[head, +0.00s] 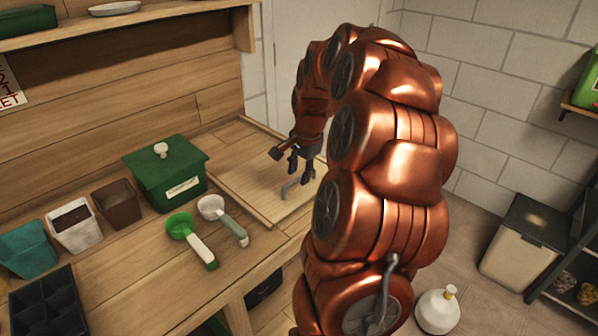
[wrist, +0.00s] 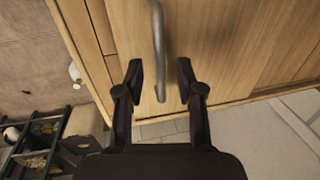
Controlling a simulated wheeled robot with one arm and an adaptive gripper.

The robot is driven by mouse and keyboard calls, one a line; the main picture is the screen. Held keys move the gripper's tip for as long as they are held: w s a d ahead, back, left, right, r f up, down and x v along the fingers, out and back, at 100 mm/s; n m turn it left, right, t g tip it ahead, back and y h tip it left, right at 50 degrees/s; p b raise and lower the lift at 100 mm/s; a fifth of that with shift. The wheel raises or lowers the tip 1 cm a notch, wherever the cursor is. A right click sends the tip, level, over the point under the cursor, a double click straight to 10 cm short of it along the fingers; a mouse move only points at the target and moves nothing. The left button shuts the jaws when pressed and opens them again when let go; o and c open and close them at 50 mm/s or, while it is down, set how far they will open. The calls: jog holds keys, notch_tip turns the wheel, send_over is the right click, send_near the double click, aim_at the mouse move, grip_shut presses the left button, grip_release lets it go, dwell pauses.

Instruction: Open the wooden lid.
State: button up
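The wooden lid (head: 245,183) is a flat light-wood panel lying closed at the right end of the workbench. It also fills much of the wrist view (wrist: 215,45). A curved grey metal handle (head: 290,189) stands on it near its front right part. In the wrist view the handle (wrist: 158,35) runs down between my two fingers. My gripper (head: 300,168) is just above the handle, pointing down. In the wrist view my gripper (wrist: 160,78) is open, with a gap on each side of the handle. I cannot tell whether the fingertips reach down beside it.
A green box (head: 165,180) with a white knob stands left of the lid. A green scoop (head: 190,238) and a pale scoop (head: 222,218) lie in front. Several pots stand further left. A white wall is behind. A bin (head: 522,245) and white bottle (head: 437,310) stand on the floor.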

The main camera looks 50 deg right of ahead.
jog(key=shift+f, duration=0.4)
grip_shut()
dwell(0.4)
